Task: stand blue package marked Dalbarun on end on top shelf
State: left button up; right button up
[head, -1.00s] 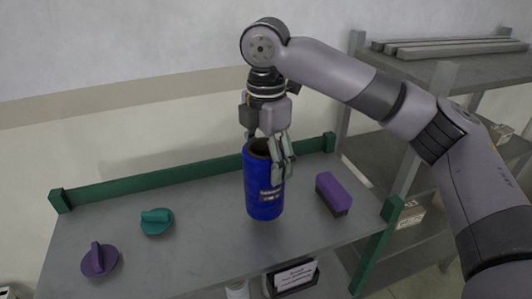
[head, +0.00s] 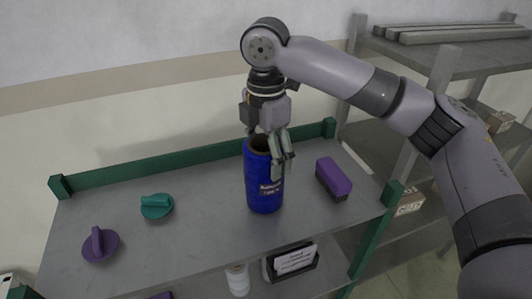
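The blue package (head: 264,178) is an upright cylinder with an open-looking dark top and a label band, small and hard to read at this size. It is over the middle of the grey top shelf (head: 200,240); I cannot tell whether its base touches the shelf. My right gripper (head: 271,152) comes down from above and is shut on the package near its upper end. Some fingers show on its front right side; the others are partly hidden. My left gripper is not in view.
On the top shelf are a purple-and-black block (head: 333,180) to the right, a teal knobbed disc (head: 157,207) and a purple one (head: 100,245) to the left. A green rail (head: 190,160) runs along the back. A sign holder (head: 291,262) and white bottle (head: 238,280) are below.

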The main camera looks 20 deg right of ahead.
jog(key=o, duration=0.6)
jog(key=shift+c, duration=0.2)
notch_tip(320, 180, up, 12)
dwell(0.3)
